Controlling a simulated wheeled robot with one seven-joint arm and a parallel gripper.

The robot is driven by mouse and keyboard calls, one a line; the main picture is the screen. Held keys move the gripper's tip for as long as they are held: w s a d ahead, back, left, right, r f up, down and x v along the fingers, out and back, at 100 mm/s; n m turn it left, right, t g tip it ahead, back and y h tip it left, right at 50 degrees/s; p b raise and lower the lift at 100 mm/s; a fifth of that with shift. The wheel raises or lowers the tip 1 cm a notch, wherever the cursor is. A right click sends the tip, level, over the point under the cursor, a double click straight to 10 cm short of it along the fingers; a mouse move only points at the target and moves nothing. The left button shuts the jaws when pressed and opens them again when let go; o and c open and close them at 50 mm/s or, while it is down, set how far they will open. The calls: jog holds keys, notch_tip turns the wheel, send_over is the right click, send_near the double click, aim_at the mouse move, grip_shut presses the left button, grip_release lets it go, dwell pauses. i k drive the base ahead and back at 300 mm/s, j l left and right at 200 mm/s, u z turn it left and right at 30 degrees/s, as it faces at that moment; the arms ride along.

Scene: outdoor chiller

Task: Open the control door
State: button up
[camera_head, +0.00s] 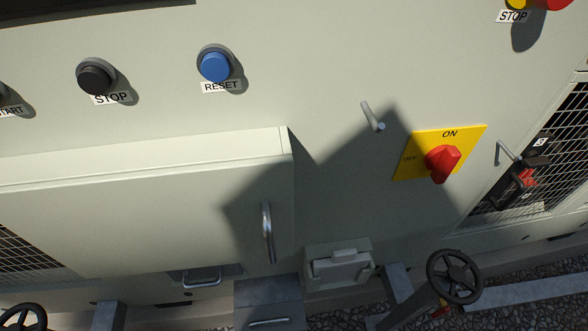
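A wide pale door panel (130,215) stands out from the machine's front in the left half of the view. A curved metal handle (267,233) is mounted upright near its right edge. The panel looks shut; no gap shows along its edges. I take it for the control door, but no label on it confirms this. My gripper is not in view. A dark, angular shadow falls over the panel's right end and the wall beside it.
A blue RESET button (215,66) and black STOP button (94,79) are above the panel. To the right are a metal peg (372,116), a red rotary switch (442,162) on a yellow plate and a mesh door (535,165). A black handwheel (454,276) stands at lower right.

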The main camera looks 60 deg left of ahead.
aim_at(230, 212)
jog(key=u, duration=2.7)
jog(key=k+z, duration=0.15)
jog(key=z, duration=0.35)
jog(key=k+l+z, duration=0.15)
jog(key=z, duration=0.35)
jog(key=k+l+z, duration=0.15)
jog(key=z, duration=0.35)
